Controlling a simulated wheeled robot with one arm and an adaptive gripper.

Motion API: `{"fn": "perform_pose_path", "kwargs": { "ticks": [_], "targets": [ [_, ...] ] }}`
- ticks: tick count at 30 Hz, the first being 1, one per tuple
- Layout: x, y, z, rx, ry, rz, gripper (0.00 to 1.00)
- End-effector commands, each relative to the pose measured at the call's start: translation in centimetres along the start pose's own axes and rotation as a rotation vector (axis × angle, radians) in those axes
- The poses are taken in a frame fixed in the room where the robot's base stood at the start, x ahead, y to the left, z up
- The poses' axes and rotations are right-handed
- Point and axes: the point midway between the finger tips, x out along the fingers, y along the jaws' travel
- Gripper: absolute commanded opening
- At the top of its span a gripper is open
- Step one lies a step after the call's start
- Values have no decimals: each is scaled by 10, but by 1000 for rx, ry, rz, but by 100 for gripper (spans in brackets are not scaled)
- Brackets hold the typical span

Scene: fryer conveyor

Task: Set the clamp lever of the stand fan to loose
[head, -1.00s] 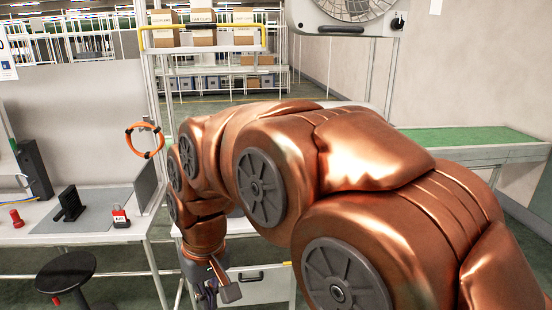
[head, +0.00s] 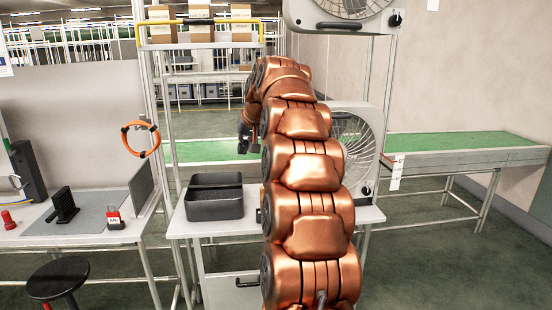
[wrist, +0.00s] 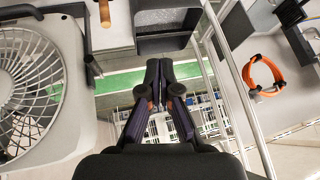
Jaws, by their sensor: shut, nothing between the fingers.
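A white box fan (head: 368,118) with a round grille stands behind my arm in the head view, its left part hidden. A small dark red lever-like part (head: 386,161) shows at its right edge, above a white tag (head: 396,173). I cannot tell its setting. My gripper (head: 243,138) is raised left of the fan, above the table. In the wrist view my gripper (wrist: 160,68) is shut and empty, apart from the fan.
A black bin (head: 214,205) sits on the table below my gripper. A second fan unit (head: 318,22) is above right. An orange ring (head: 141,138) hangs at left beside a workbench. A green conveyor (head: 460,146) runs behind right. A stool (head: 60,278) stands front left.

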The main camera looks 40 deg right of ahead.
Motion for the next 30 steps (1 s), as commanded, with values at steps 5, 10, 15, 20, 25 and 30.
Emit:
{"fn": "perform_pose_path", "kwargs": {
  "ticks": [5,10,15,20,25,30],
  "targets": [
    [5,67,-46,63,114,44,0],
    [3,114,-71,99,191,80,0],
    [-2,138,-82,114,233,102,0],
    [-4,144,-84,118,241,107,0],
    [-4,144,-84,117,240,107,0],
    [0,144,-84,118,239,107,0]
  ]
}}
